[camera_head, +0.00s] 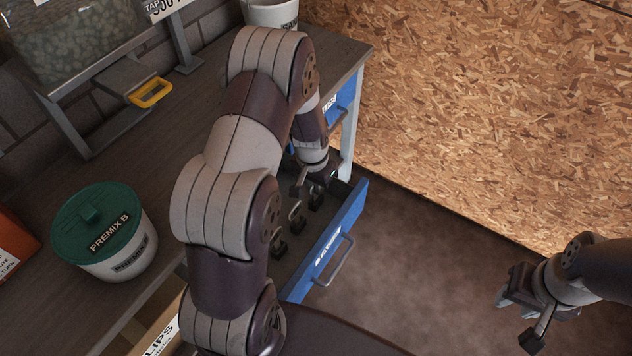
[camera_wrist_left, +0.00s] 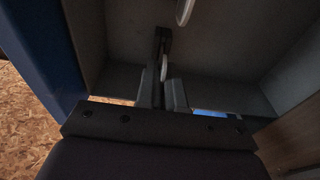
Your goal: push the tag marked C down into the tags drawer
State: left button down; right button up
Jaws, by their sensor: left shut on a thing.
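The blue-fronted drawer (camera_head: 352,212) is pulled out under the bench; its label is too small to read. Several small dark holders with pale upright pieces (camera_head: 297,219) stand in a row inside it. My left gripper (camera_head: 302,187) is down in the drawer's far part. In the left wrist view its fingers (camera_wrist_left: 163,92) are shut on a thin pale tag (camera_wrist_left: 164,68), beside a dark holder (camera_wrist_left: 162,42). No letter shows, so I cannot tell whether it is C. My right gripper (camera_head: 521,312) is open and empty over the floor at the lower right.
A tub with a green lid marked PREMIX B (camera_head: 106,232) stands on the bench at left. A yellow handle (camera_head: 151,92) and a white bucket (camera_head: 272,14) are farther back. A drawer marked LIPS (camera_head: 160,342) is at the bottom. The floor right of the drawer is clear.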

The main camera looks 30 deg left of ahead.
dwell(0.3)
pick_arm(q)
jog(key=c, duration=1.2)
grip_release()
notch_tip(320, 180, up, 9)
jog(key=p, duration=0.8)
jog(key=shift+f, duration=0.1)
